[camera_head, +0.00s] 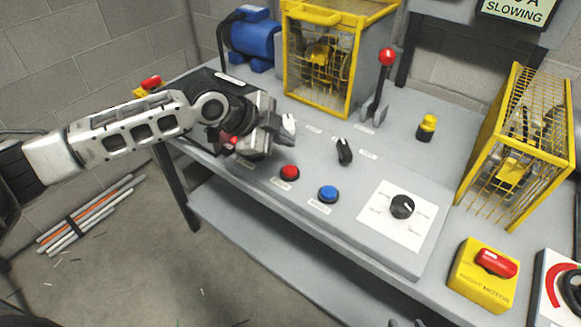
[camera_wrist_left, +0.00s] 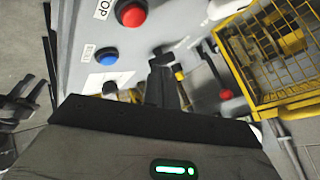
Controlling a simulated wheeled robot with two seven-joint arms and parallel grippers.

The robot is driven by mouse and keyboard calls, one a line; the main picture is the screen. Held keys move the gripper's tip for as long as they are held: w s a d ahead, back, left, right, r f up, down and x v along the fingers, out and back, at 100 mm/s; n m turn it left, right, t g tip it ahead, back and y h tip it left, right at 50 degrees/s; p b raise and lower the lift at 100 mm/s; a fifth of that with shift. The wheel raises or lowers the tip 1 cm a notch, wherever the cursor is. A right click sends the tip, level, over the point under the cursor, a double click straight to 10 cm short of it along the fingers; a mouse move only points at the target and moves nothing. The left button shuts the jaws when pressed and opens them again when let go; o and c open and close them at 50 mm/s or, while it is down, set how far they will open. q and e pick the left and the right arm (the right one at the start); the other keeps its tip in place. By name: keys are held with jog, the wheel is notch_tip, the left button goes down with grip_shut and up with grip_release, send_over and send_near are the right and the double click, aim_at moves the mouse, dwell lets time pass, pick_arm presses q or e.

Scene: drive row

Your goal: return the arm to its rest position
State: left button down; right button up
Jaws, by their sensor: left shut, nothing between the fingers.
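My left arm (camera_head: 135,128) reaches in from the left in the head view, over the left end of the grey bench. My left gripper (camera_head: 275,128) is shut and empty above the panel, up and left of the red button (camera_head: 289,172). In the left wrist view its closed fingers (camera_wrist_left: 163,82) point at the panel, with nothing held. The red button (camera_wrist_left: 131,13) and the blue button (camera_wrist_left: 107,56) show there, apart from the fingers. My right gripper is not clearly seen.
The panel carries a blue button (camera_head: 328,194), a black switch (camera_head: 344,151) and a black knob (camera_head: 402,206). A red-topped lever (camera_head: 387,57) stands behind, between yellow cages (camera_head: 337,105). A blue motor (camera_head: 252,40) stands at the back left.

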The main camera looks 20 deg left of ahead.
dwell(0.3)
pick_arm(q)
jog(key=shift+n+g+h, duration=0.3)
jog(key=shift+n+g, duration=0.1)
jog(key=shift+g, duration=0.4)
jog(key=s+d+f, duration=0.1)
jog(key=s+d, duration=0.1)
jog(key=s, duration=0.1)
jog(key=s+d+f, duration=0.2)
jog(key=s+d, duration=0.1)
jog(key=s+d+f, duration=0.2)
jog(key=s+d, duration=0.1)
jog(key=shift+d+f, duration=0.15)
jog(key=shift+f, duration=0.05)
jog(key=s+d+f+n, duration=0.2)
jog(key=s+n, duration=0.1)
jog(key=s, duration=0.3)
jog(key=s+a+f+n+g+y, duration=0.1)
jog(key=s+a+f+n+y, duration=0.15)
jog(key=s+a+n, duration=0.45)
jog(key=s+a+f+n+y, duration=0.2)
jog(key=s+a+n+y, duration=0.25)
jog(key=s+a, duration=0.3)
jog(key=w+d+f+t+h, duration=0.3)
jog(key=w+d+f+t, duration=0.2)
jog(key=d+f+t, duration=0.1)
jog(key=shift+w+f, duration=0.15)
jog(key=shift+f, duration=0.3)
